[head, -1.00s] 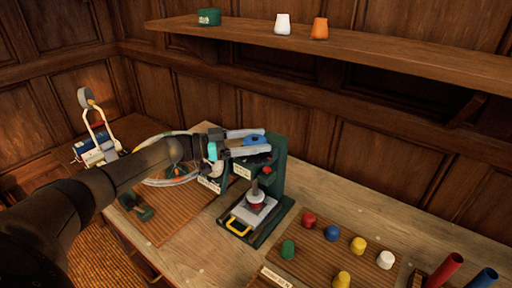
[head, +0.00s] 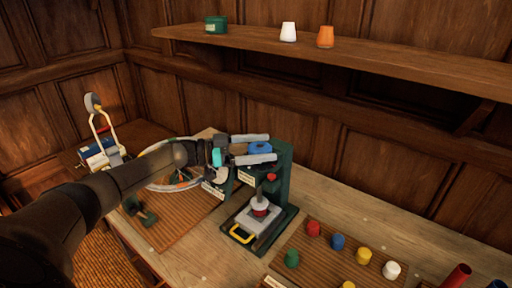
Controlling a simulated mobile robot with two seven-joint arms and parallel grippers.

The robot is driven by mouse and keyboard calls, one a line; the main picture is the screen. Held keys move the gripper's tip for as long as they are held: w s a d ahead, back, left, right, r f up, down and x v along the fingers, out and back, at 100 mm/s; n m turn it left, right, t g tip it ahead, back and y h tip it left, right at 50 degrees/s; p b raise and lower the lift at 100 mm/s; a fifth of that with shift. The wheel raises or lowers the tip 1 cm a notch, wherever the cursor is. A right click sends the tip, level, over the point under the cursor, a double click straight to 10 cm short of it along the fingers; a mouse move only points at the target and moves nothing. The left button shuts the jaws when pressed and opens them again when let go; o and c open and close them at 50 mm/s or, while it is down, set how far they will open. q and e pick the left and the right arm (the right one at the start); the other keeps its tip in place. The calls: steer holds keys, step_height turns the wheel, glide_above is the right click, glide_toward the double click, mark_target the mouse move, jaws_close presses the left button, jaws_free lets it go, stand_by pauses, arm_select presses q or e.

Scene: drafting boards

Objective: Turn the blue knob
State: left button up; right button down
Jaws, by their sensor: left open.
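A blue knob (head: 260,147) sits on top of the green press (head: 282,180) on the bench. My left gripper (head: 268,148) comes in from the left at the knob's height. Its two grey fingers are open, one on the far side of the knob and one on the near side. The near finger hides part of the knob, and I cannot tell whether either finger touches it. My right gripper is not in view.
A board (head: 325,262) with several coloured pegs lies right of the press. A red button (head: 271,177) is on the press front. A wire wheel (head: 165,165) stands behind my left arm.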

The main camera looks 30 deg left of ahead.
arm_select(q)
steer(key=b+v, duration=0.2)
steer(key=v, duration=1.3)
